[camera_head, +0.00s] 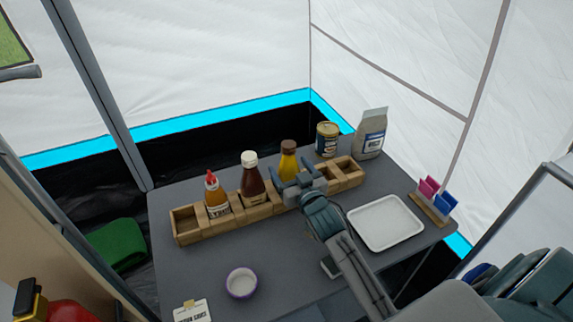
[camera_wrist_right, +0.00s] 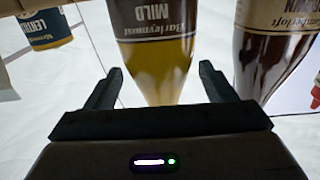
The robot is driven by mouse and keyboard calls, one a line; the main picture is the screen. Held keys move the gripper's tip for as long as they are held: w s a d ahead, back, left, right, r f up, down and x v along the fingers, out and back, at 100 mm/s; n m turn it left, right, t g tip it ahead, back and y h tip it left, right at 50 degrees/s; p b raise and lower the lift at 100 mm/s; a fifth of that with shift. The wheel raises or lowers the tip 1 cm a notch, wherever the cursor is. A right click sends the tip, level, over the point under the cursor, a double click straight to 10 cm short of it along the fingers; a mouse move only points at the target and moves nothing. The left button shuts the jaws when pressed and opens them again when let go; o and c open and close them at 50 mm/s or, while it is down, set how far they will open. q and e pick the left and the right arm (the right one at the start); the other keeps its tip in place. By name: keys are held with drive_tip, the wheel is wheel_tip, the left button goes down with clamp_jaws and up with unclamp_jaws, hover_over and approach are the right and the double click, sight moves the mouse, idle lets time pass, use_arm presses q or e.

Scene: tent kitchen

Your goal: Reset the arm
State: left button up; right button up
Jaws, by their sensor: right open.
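My right gripper (camera_head: 291,174) is over the wooden rack, close in front of the yellow mustard bottle (camera_head: 288,158). In the right wrist view its two fingers (camera_wrist_right: 157,78) are apart, and the mustard bottle (camera_wrist_right: 158,45) shows upside down between and beyond them. Whether the fingers touch the bottle I cannot tell. The bottle stands upright in the rack, its lower part hidden by the gripper. My left gripper is not in view.
The wooden rack (camera_head: 188,224) also holds a brown sauce bottle (camera_head: 251,177) and a red-capped bottle (camera_head: 215,196). A can (camera_head: 327,139) and bag (camera_head: 369,135) stand behind. A white tray (camera_head: 385,222) lies right, a small bowl (camera_head: 241,283) in front.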

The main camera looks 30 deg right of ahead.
drive_tip(key=s, duration=0.3)
drive_tip(key=s+b, duration=0.1)
drive_tip(key=s, duration=0.2)
drive_tip(key=shift+s+a, duration=0.2)
drive_tip(key=shift+s, duration=0.05)
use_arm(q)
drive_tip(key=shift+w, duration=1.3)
use_arm(e)
drive_tip(key=shift+s+r, duration=0.1)
drive_tip(key=shift+s, duration=0.55)
